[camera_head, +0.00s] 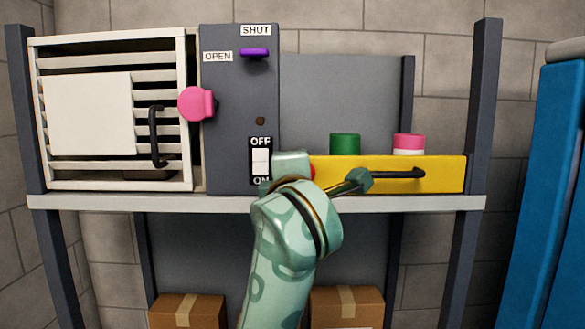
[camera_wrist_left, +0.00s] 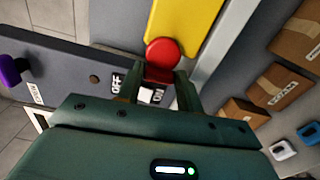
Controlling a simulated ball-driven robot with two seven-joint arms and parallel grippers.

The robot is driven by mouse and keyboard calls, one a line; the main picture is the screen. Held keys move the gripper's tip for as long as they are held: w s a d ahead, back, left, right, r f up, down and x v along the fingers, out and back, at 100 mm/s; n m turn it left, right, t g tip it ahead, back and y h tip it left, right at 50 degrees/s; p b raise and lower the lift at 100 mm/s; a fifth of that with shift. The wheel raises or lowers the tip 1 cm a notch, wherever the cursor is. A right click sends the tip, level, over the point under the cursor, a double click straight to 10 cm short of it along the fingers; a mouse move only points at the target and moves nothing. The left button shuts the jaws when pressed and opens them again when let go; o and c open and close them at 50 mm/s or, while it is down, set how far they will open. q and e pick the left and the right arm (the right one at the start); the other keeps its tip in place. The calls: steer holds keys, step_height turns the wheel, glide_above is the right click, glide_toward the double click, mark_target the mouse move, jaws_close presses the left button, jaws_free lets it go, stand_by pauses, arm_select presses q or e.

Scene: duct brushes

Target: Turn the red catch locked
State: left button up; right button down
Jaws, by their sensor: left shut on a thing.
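The red catch (camera_wrist_left: 163,58) has a round red knob and sits at the end of a yellow drawer (camera_wrist_left: 183,22), beside the grey panel. My left gripper (camera_wrist_left: 160,88) has its two dark fingers closed on the catch, one on each side, in the left wrist view. In the head view, only a sliver of the red catch (camera_head: 312,172) shows at the left end of the yellow drawer (camera_head: 440,182); my mint-green arm and gripper cover the rest. How far the catch is turned cannot be told. My right gripper is not in view.
A grey panel (camera_head: 228,120) carries a white switch (camera_head: 260,162) and a purple lever (camera_head: 254,53). Left of it are a white louvred door (camera_head: 90,170) and a pink catch (camera_head: 196,103). Green (camera_head: 345,145) and pink (camera_head: 408,142) items stand behind the drawer front. Boxes (camera_head: 346,306) sit below.

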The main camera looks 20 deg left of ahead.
arm_select(q)
steer(key=shift+m, duration=0.6)
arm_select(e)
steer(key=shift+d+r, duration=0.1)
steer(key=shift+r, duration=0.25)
arm_select(q)
steer(key=o, duration=1)
steer(key=shift+d+f, duration=0.1)
steer(key=shift+d, duration=0.05)
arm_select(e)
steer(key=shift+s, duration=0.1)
